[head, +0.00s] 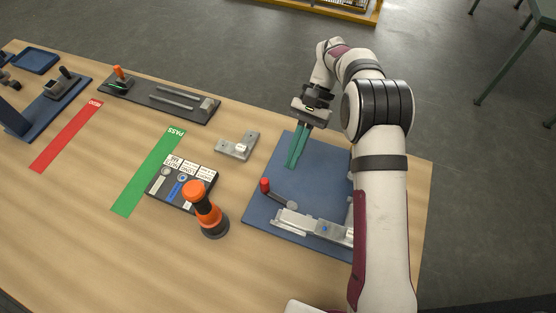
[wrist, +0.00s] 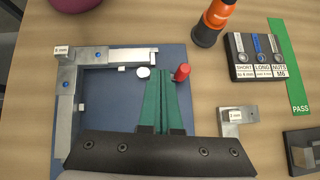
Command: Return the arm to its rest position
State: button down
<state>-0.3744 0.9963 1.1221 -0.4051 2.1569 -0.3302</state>
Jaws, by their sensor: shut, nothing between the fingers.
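My gripper (head: 291,165) has two long green fingers. They are shut together with nothing between them and hang above the blue plate (head: 312,158). In the wrist view my gripper (wrist: 162,84) also shows with the fingers side by side over the plate. My arm reaches up from the lower right, bends at the top and points the gripper down. On the plate lie silver frame bars (head: 305,225), which form an L in the wrist view (wrist: 130,57). A red-knobbed handle (head: 265,185) stands beside them; its knob (wrist: 182,72) is close to the fingers in the wrist view.
A grey bracket (head: 238,146), a labelled black tray (head: 182,190) and an orange-black tool (head: 207,212) stand left of the plate. Further left are green (head: 148,175) and red (head: 66,136) strips and a dark fixture tray (head: 160,97). Bare wood lies at the front left.

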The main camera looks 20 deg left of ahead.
jog(key=d+r, duration=0.4)
jog(key=d, duration=0.3)
jog(key=s+d+r+m+t, duration=0.2)
jog(key=s+d+r+t, duration=0.2)
jog(key=s+d+r, duration=0.4)
jog(key=s+d+f+m+t, duration=0.2)
jog(key=s+t, duration=0.2)
jog(key=s, duration=0.8)
jog(key=shift+d+t+y, duration=0.3)
jog(key=shift+t+y, duration=0.1)
